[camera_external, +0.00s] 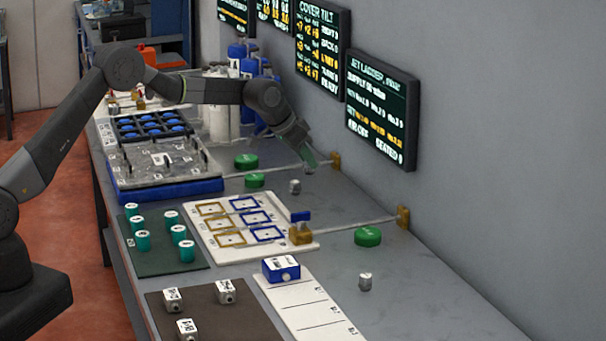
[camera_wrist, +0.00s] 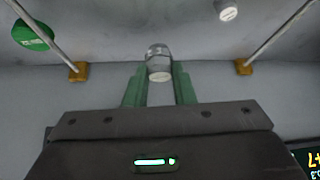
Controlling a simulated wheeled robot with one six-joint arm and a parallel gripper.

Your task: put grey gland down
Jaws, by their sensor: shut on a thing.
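My gripper (camera_external: 310,162) is low over the back of the bench near the wall, its green fingers pointing down. In the wrist view my gripper (camera_wrist: 159,85) is shut on a small grey cylindrical gland (camera_wrist: 159,58), held between the fingertips. In the external view only a small part of the held gland (camera_external: 308,170) shows, and its gap to the bench cannot be told. A second small grey cylinder (camera_external: 295,186) stands apart on the bench; it also appears in the wrist view (camera_wrist: 227,10).
Two thin rods run to brass blocks (camera_external: 335,160) (camera_external: 403,217) at the wall, one either side of the held gland in the wrist view. Green round pieces (camera_external: 367,236) (camera_external: 254,180) and another grey cylinder (camera_external: 365,281) stand nearby. A white board (camera_external: 230,255) lies in front.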

